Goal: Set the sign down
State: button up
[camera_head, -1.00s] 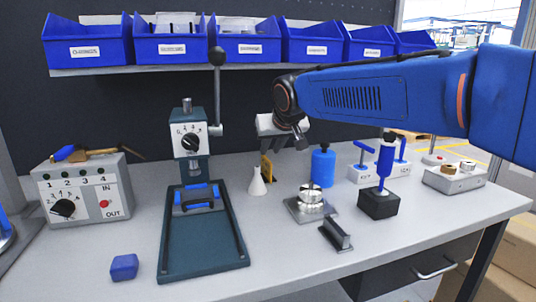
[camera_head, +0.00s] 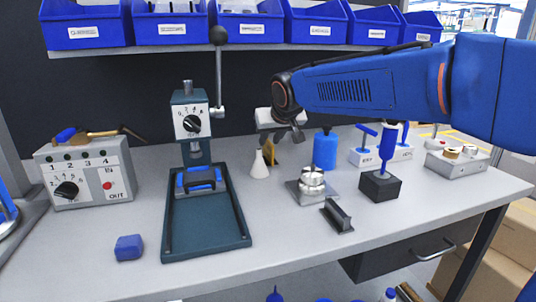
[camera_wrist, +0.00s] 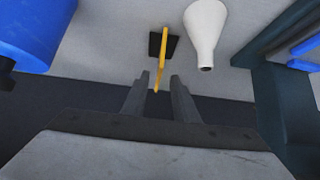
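The yellow sign (camera_wrist: 162,50) with its dark square base (camera_wrist: 155,42) stands upright on the bench in the wrist view. Its near end reaches between my fingers, with a visible gap to each finger. My gripper (camera_wrist: 159,78) is open. In the head view the sign (camera_head: 271,153) is partly hidden behind the white cone-shaped bottle (camera_head: 259,167), below my gripper. There my wrist (camera_head: 275,118) hangs above it and the fingers are hard to make out.
A blue bottle (camera_head: 325,152) stands right of the sign. A dark green press (camera_head: 190,125) with a tray base (camera_head: 207,242) stands left. Blue bins (camera_head: 170,30) sit on a shelf above. A metal stacked part (camera_head: 311,182) is nearer the front.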

aim_at(266, 147)
jog(key=shift+x, duration=4)
jog(key=shift+w+r, duration=0.2)
grip_shut()
